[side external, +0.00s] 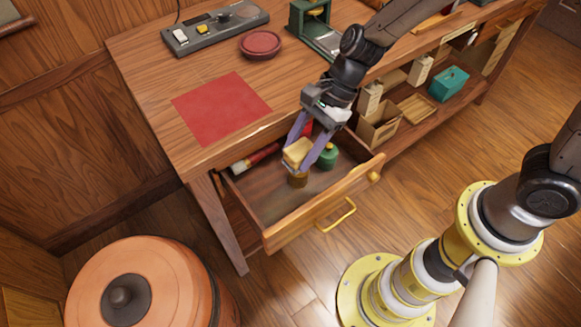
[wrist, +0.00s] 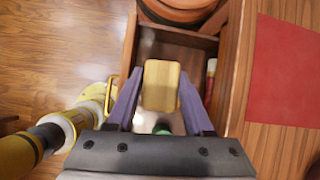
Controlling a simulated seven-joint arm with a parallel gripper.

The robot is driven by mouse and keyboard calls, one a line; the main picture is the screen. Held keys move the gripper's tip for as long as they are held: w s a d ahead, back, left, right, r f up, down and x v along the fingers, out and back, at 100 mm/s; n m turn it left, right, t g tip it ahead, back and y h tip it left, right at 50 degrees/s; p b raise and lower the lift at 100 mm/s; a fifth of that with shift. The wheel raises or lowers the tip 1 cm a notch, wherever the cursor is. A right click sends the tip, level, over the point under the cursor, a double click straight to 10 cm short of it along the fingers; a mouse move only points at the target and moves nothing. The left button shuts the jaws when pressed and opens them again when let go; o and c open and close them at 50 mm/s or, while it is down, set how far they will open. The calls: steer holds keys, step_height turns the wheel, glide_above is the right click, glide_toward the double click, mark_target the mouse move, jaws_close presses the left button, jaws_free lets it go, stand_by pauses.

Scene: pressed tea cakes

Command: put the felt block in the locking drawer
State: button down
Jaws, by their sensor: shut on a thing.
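The felt block (side external: 298,152) is a pale yellow, rounded block. My gripper (side external: 301,152) has purple fingers shut on its two sides and holds it over the open drawer (side external: 287,232). Whether the block's underside touches anything is hidden. In the wrist view the felt block (wrist: 161,86) sits between the fingertips, with the drawer floor behind it. The wooden drawer is pulled out from under the table and has a yellow handle (side external: 338,217) and a round brass-coloured piece (side external: 374,177) on its front.
The drawer's front left floor looks clear. A red mat (side external: 221,107) lies on the table. A large orange round container (side external: 175,275) stands near the drawer.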

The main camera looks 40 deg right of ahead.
steer(key=shift+m, duration=0.3)
steer(key=s+d+f, duration=0.1)
steer(key=s, duration=0.3)
steer(key=s+d+f, duration=0.1)
steer(key=s, duration=0.2)
steer(key=shift+d+f, duration=0.3)
steer(key=w+a+f, duration=0.5)
steer(key=w+f, duration=0.1)
steer(key=w, duration=0.1)
steer(key=w+a+f, duration=0.3)
steer(key=w, duration=0.1)
steer(key=shift+a+f, duration=0.3)
steer(key=shift+f, duration=1.55)
steer(key=shift+f, duration=0.1)
steer(key=shift+c, duration=1.4)
jaws_free()
